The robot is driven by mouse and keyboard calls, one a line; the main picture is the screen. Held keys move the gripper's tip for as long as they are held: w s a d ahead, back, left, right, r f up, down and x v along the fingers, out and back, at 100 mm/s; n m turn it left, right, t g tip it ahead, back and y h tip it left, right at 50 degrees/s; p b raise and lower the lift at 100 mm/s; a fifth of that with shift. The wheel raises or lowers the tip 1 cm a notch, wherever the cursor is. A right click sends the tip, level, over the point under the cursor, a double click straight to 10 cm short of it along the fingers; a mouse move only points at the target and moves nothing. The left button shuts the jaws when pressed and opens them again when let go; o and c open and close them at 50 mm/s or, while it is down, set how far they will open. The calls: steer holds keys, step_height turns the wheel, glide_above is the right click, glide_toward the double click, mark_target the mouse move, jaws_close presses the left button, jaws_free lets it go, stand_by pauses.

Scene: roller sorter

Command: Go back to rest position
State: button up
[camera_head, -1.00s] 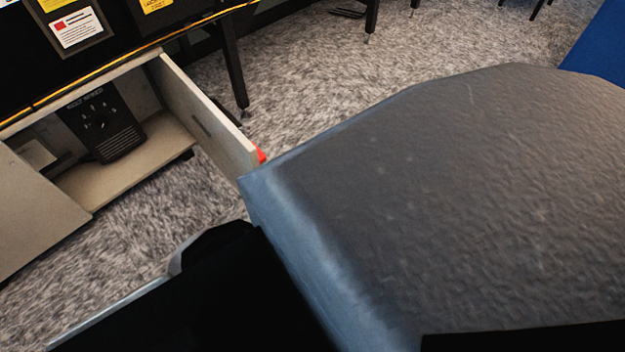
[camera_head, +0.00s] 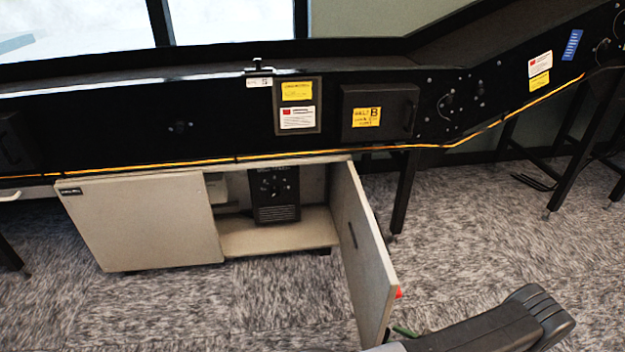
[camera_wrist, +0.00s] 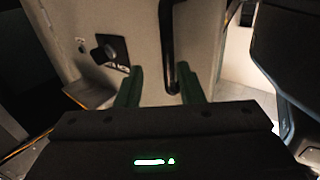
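My gripper (camera_wrist: 162,82) shows in the wrist view with its two green fingers apart. A pale panel (camera_wrist: 140,25) fills the view ahead of it, bearing a black bar handle (camera_wrist: 166,45) and a dark latch fitting (camera_wrist: 110,52). The bar appears in line with the gap between the fingers; I cannot tell whether they touch it. In the head view my dark arm reaches in at the bottom right, and a small green piece by the open cabinet door (camera_head: 362,262) looks like part of my gripper (camera_head: 404,331). The rest is cut off or hidden.
The pale cabinet (camera_head: 145,220) has its right door swung outward and holds a black dial box (camera_head: 274,195). A black conveyor frame (camera_head: 215,120) runs above it. A dark leg (camera_head: 405,190) stands right of the door. Carpet (camera_head: 480,240) at right is clear.

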steer(key=shift+x, duration=1.4)
steer(key=shift+a, duration=0.1)
